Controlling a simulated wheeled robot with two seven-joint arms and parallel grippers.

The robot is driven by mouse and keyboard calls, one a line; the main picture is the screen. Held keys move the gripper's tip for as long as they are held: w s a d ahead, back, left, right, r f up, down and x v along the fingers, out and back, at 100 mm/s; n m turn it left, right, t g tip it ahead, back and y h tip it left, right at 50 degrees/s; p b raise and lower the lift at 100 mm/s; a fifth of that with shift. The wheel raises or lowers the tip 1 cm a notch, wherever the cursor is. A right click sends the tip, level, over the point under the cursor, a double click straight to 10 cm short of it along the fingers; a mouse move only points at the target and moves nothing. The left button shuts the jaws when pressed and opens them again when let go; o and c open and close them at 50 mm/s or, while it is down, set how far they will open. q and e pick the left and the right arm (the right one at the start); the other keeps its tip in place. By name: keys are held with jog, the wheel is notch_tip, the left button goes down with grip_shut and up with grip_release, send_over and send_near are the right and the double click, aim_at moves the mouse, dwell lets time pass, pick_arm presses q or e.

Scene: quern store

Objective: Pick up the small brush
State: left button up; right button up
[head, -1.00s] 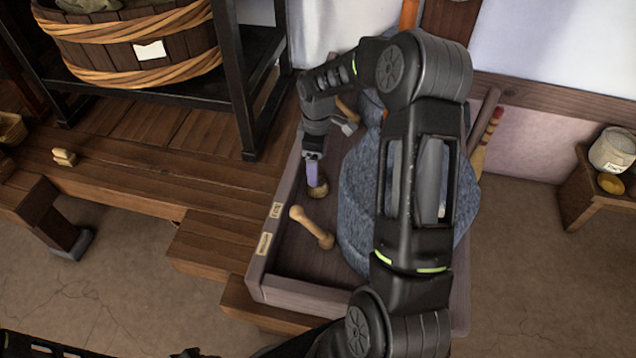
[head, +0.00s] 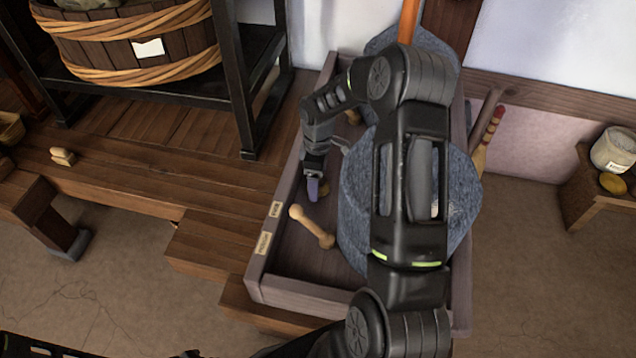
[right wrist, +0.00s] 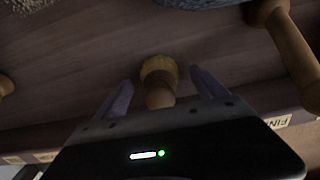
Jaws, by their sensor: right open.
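The small brush (right wrist: 158,70) has pale yellow bristles and a short wooden handle. In the right wrist view it lies between the two fingers of my right gripper (right wrist: 161,79), with a gap on both sides. The gripper is open, its purple-grey fingers beside the brush. In the head view my right gripper (head: 313,188) is low over the left part of a wooden tray (head: 300,294). I cannot tell whether the fingers touch the tray floor. My left gripper is not in view.
A wooden dumbbell-shaped handle piece (head: 313,228) lies near the brush, and shows at right in the wrist view (right wrist: 288,50). Grey-blue round stones (head: 355,205) fill the tray's middle, partly behind my right arm. A black rack (head: 240,85) stands left.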

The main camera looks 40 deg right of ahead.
jog(key=shift+c, duration=0.4)
jog(key=c, duration=1.4)
jog(key=shift+c, duration=0.2)
notch_tip(320, 180, up, 10)
jog(key=shift+r+p, duration=0.1)
jog(key=shift+p, duration=0.7)
